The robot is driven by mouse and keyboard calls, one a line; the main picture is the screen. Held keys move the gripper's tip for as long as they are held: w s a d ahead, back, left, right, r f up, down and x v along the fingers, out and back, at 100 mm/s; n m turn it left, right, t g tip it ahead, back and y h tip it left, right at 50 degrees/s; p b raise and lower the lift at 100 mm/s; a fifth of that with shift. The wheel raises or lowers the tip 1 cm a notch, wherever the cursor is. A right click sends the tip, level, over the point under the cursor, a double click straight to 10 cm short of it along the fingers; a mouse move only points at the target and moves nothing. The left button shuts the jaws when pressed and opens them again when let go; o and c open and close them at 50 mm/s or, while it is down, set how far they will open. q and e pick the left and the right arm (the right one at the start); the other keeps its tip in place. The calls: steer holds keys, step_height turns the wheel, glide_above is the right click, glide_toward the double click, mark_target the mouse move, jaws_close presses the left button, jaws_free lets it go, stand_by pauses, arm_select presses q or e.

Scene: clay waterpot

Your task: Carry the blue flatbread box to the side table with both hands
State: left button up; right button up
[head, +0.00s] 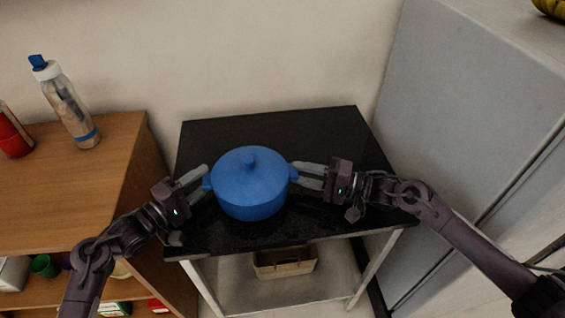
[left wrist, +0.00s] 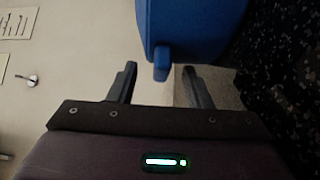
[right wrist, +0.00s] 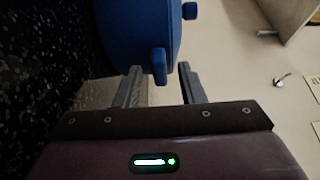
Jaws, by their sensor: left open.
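The blue flatbread box (head: 250,188) is a round, pot-like vessel with a knobbed lid and two side handles. It stands upright on the black-topped side table (head: 318,130), near the middle. My left gripper (head: 198,180) is at its left handle, fingers apart. In the left wrist view that handle (left wrist: 161,65) sits near the fingertips, in the gap between them. My right gripper (head: 308,175) is at the right handle, also with fingers apart. In the right wrist view the handle (right wrist: 158,65) shows between the fingertips, closer to the left finger.
A wooden shelf unit (head: 60,185) stands at the left, with a clear bottle (head: 70,108) and a red container (head: 12,135) on top. A grey cabinet (head: 460,110) rises at the right. A tan basket (head: 285,263) sits below the tabletop. The tabletop behind the box is clear.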

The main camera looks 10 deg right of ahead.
arm_select(q)
steer(key=o, duration=0.5)
steer(key=shift+o, duration=0.2)
steer(key=shift+r, duration=0.1)
arm_select(e)
steer(key=o, duration=0.8)
arm_select(q)
step_height(320, 180, up, 10)
